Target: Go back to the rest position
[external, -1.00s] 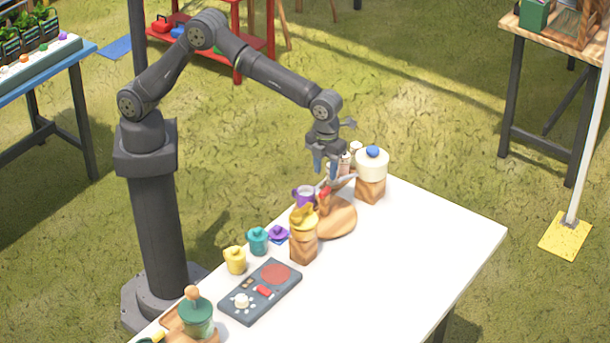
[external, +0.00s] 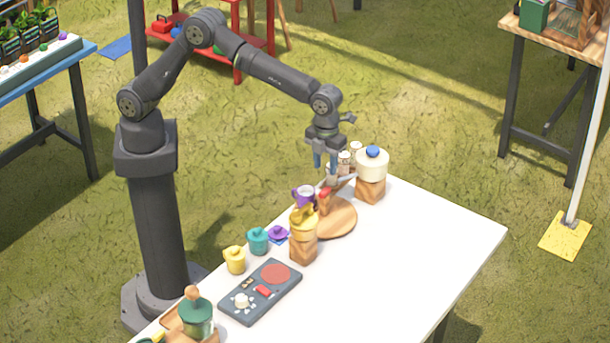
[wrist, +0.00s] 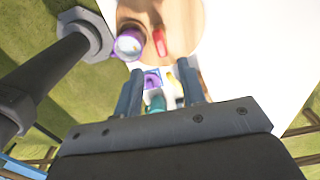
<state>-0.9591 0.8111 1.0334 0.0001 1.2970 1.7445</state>
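My gripper (external: 326,172) hangs pointing down above the far end of the white table, over the back edge of the round wooden board (external: 340,217). In the wrist view its two blue-grey fingers (wrist: 160,72) stand apart with nothing held between them. A purple mug (wrist: 128,45) and a red piece (wrist: 160,42) show beyond the fingers, at the round board. In the external view the purple mug (external: 303,196) is partly hidden behind a yellow-topped wooden container (external: 303,238).
A cream jar with a blue knob (external: 372,165) stands close right of my gripper. Teal (external: 258,240) and yellow (external: 235,260) pots and a grey control panel (external: 260,292) line the nearer table. The table's right side (external: 420,250) is clear.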

